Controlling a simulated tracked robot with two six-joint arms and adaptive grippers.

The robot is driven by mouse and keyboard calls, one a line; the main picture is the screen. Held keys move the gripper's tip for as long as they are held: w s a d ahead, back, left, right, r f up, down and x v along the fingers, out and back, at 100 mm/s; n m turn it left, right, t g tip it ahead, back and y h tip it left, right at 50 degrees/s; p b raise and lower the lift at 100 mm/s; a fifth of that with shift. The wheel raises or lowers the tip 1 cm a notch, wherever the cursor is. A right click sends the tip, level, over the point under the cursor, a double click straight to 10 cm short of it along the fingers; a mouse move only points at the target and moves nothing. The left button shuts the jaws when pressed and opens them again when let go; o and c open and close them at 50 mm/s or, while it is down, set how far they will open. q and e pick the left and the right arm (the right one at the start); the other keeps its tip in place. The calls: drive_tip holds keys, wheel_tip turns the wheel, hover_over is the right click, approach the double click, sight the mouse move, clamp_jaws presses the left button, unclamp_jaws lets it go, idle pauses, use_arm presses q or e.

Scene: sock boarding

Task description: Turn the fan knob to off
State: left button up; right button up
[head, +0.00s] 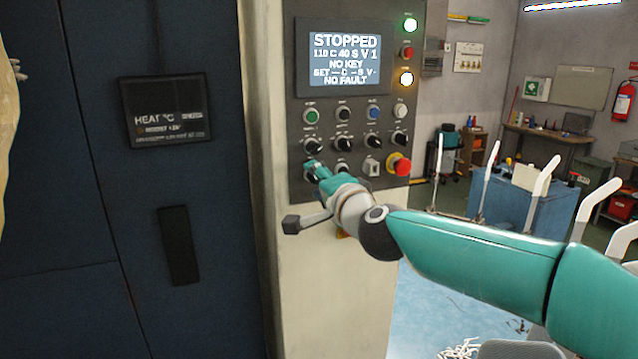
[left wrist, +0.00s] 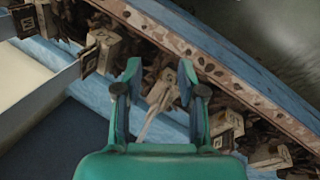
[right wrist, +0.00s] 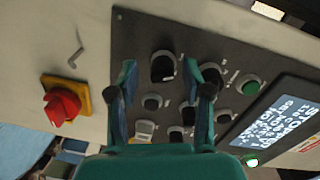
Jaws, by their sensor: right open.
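The control panel (head: 355,100) is a dark plate with a lit screen (head: 346,56) reading STOPPED, buttons and rows of black knobs. Its labels are too small to read, so I cannot tell which knob is the fan knob. My right gripper (head: 312,168) is at the bottom-left knob (right wrist: 163,66) and partly hides it in the head view. In the right wrist view the fingers are apart, with that black knob between their tips; contact cannot be told. My left gripper (left wrist: 160,78) shows only in the left wrist view, fingers apart, nothing visibly gripped.
A red emergency button (head: 400,165) sits at the panel's lower right. A red switch on a yellow plate (right wrist: 62,105) is below the panel. A dark blue cabinet (head: 60,200) stands left. Small tagged pieces (left wrist: 105,45) and a patterned rail (left wrist: 215,65) lie beyond my left gripper.

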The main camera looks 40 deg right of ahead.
drive_tip(key=shift+s+r, duration=0.1)
drive_tip(key=shift+s, duration=0.05)
drive_tip(key=v, duration=1.1)
drive_tip(key=shift+s, duration=0.4)
